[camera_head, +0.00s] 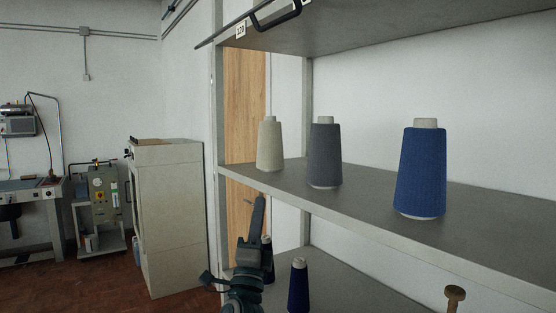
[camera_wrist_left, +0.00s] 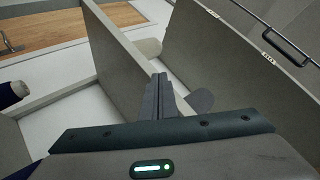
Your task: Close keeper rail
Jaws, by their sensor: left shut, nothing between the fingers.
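A dark thin rail with a black loop handle (camera_head: 277,16) shows at the front edge of the upper shelf, cut off by the top of the head view; it looks like the keeper rail. In the left wrist view the dark rail (camera_wrist_left: 270,29) runs along a grey panel at the upper right. Whether it is latched cannot be told. My left gripper (camera_head: 260,202) is shut and empty, pointing up in front of the shelf unit, below and apart from the rail. Its fingertips also show in the left wrist view (camera_wrist_left: 159,78). My right gripper is out of view.
On the middle shelf (camera_head: 375,189) stand a cream cone (camera_head: 270,144), a grey cone (camera_head: 325,153) and a blue cone (camera_head: 420,172). A dark blue cone (camera_head: 298,288) stands lower, near my left gripper. A pale cabinet (camera_head: 168,220) is at left. Red floor (camera_head: 110,285) there is open.

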